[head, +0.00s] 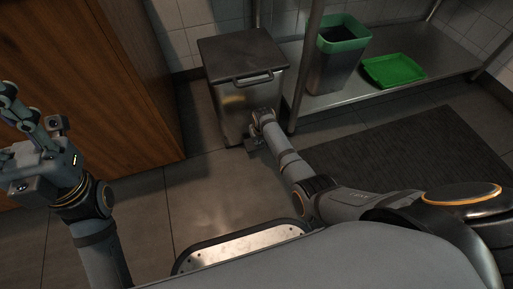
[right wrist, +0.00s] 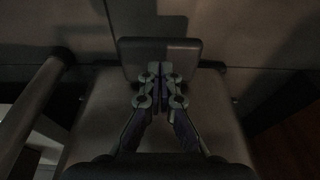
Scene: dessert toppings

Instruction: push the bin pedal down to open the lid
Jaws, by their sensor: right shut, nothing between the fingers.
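The metal bin (head: 233,112) stands against the back wall. Its dark lid (head: 240,52) with a front handle lies shut. The pedal (head: 252,145) is low at the bin's front, partly hidden by my right arm. In the right wrist view the pedal (right wrist: 185,51) is a dark rounded plate. My right gripper (right wrist: 155,69) is shut and empty, its fingertips over the pedal's near edge; I cannot tell whether they touch it. In the head view the right gripper is mostly hidden behind its wrist. My left gripper (head: 18,112) is raised at the far left, away from the bin.
A steel shelf (head: 425,75) stands right of the bin, its post (head: 303,65) close to my right arm. It holds a green-rimmed container (head: 345,42) and a green tray (head: 393,70). A wooden cabinet (head: 120,90) is at left. A dark mat (head: 400,150) lies at right.

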